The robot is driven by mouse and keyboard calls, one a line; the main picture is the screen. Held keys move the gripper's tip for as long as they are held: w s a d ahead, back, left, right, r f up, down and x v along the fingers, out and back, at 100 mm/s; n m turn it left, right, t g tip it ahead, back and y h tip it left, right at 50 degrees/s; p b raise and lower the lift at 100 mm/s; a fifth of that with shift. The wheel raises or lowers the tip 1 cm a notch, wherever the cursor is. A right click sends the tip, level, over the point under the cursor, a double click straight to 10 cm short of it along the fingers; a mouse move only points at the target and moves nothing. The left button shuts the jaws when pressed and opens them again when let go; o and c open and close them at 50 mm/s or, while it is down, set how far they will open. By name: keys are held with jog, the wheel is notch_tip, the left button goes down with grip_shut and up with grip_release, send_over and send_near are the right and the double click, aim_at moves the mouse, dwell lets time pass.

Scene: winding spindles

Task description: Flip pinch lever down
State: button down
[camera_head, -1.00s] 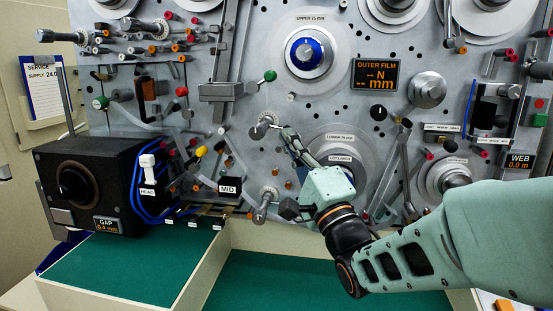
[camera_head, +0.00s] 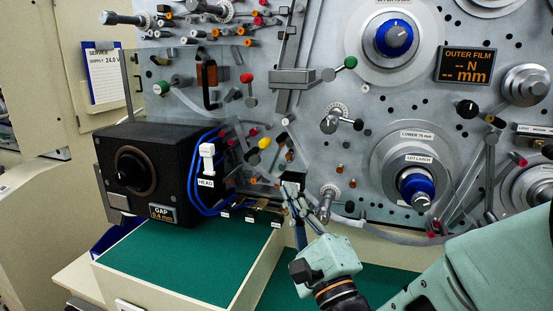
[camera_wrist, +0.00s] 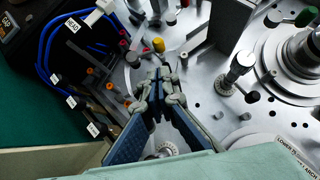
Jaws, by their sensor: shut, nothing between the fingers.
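No label that I can read says pinch, so I cannot tell for certain which lever is the pinch lever. A short lever with a black knob (camera_head: 358,124) points right from a round graduated hub (camera_head: 334,117) on the grey panel. The hub also shows in the wrist view (camera_wrist: 240,62). A lever with a green knob (camera_head: 350,62) is above it, and a yellow knob (camera_head: 265,143) is to its left. My gripper (camera_head: 288,188) is shut and empty, below and left of the hub, in front of the small black box. Its fingertips also show in the wrist view (camera_wrist: 159,74).
A silver roller (camera_head: 327,203) stands out just right of my gripper. A green-topped bench (camera_head: 180,268) is below.

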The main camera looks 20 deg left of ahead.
jog(key=p+x, duration=0.2)
jog(key=x, duration=0.8)
jog(key=shift+a+r+n+g+p, duration=0.15)
jog(key=shift+r+n+g+p, duration=0.35)
jog(key=shift+n+p, duration=0.15)
jog(key=a+r+n+g+h+p, duration=0.1)
jog(key=n+p, duration=0.1)
jog(key=p, duration=0.1)
jog(key=a+r+n+g+h+p, duration=0.1)
jog(key=a+n+g+p, duration=0.1)
jog(key=p, duration=0.1)
jog(key=a+r+n+g+h+p, duration=0.1)
jog(key=n+g+p, duration=0.1)
jog(key=n+p, duration=0.1)
jog(key=shift+s+a+h+p, duration=0.2)
jog(key=shift+s+h+p, duration=0.05)
jog(key=shift+h+p, duration=0.15)
jog(key=shift+a+r, duration=0.1)
dwell(0.9)
jog(key=shift+s, duration=0.15)
